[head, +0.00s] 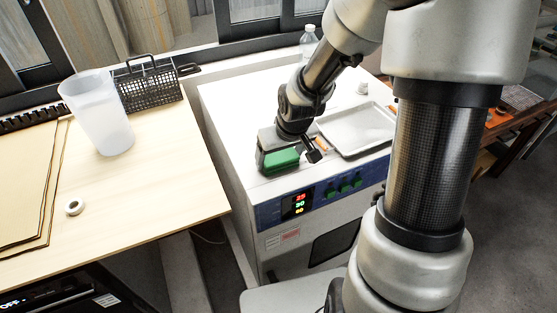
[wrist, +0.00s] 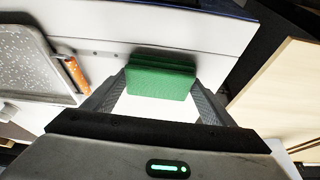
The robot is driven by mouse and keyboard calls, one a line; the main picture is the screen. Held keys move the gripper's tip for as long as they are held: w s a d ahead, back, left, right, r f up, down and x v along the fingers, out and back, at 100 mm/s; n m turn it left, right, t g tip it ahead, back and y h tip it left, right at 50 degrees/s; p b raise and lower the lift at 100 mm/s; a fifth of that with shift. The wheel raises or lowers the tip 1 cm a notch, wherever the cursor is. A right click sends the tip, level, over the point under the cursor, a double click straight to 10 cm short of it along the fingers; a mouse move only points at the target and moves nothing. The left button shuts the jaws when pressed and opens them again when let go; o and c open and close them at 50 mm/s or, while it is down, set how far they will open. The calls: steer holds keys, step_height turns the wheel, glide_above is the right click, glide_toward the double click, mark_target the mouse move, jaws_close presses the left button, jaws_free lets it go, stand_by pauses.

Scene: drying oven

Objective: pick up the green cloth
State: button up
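The green cloth (head: 281,160) is a folded block near the front left edge of the white oven's top. It also shows in the wrist view (wrist: 160,77), between the tips of my fingers. My gripper (head: 291,153) is low over the oven top, its fingers spread wide with one on either side of the cloth. It also shows in the wrist view (wrist: 161,84). The fingertips are close to the cloth's side edges; I cannot tell whether they touch it. The cloth's underside is hidden.
The drying oven (head: 237,118) has a lit display (head: 299,203) on its front. A grey tray (head: 358,130) lies right of my gripper, with an orange-brown item (wrist: 76,73) beside it. A wooden table (head: 170,185) stands left, holding a clear beaker (head: 98,112) and black basket (head: 148,88).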

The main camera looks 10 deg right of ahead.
mark_target(280, 157)
steer(key=c, duration=0.4)
step_height(280, 157, up, 10)
steer(key=shift+p, duration=1.25)
